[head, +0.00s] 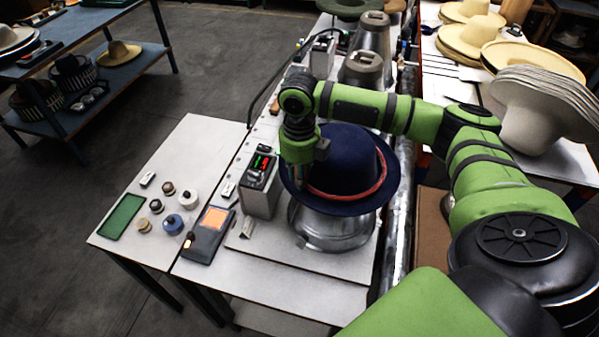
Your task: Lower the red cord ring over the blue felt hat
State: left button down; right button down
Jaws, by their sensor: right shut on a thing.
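The blue felt hat (343,151) sits brim-down on a metal block (335,231) at the middle of the white table. The red cord ring (352,197) is around the hat's crown, low near the brim at the front and rising along the right side. Its far part is hidden behind the crown. My right gripper (299,178) points down at the left of the crown, over the brim, and is shut on the ring's left side. The fingertips are small and partly dark against the hat. My left gripper is not in view.
A grey box with a lit display (261,183) stands close left of the hat. Metal forms (361,70) stand behind it. A handheld device (208,236), a green tray (122,217) and several spools lie left. Pale hats (540,110) are stacked right.

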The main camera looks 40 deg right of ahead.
jog(key=shift+f, duration=0.35)
dwell(0.4)
jog(key=c, duration=1)
grip_release()
jog(key=shift+o, duration=0.2)
jog(key=shift+r, duration=3.75)
